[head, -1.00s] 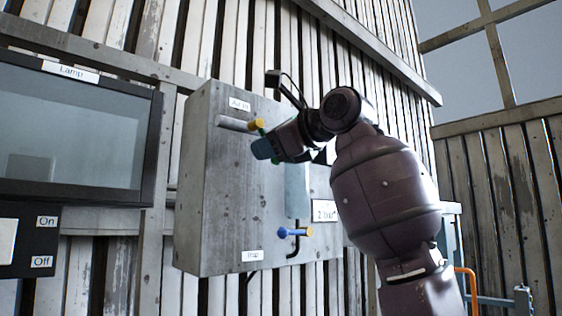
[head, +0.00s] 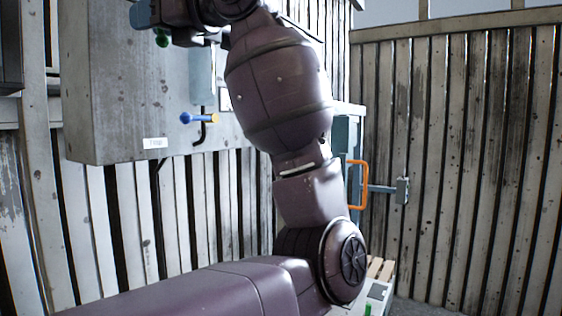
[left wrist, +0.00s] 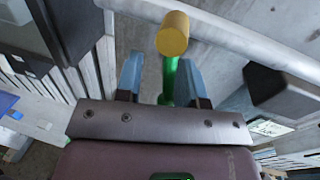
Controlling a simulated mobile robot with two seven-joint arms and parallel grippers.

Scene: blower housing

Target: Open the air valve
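The air valve shows in the left wrist view as a green handle (left wrist: 169,82) below a yellow round end piece (left wrist: 173,34), by a thick grey pipe (left wrist: 235,38). My left gripper (left wrist: 158,64) has its two blue fingers apart, one on each side of the green handle, with a visible gap on both sides. In the head view only part of my left gripper shows at the top left edge, and the yellow end piece is out of view there. My right gripper is in neither view.
A grey box (head: 115,90) hangs on the plank wall, with a blue valve handle (head: 190,117) with a yellow end low on it. An orange handle (head: 362,185) stands right of my arm. A dark block (left wrist: 280,90) sits close right of the fingers.

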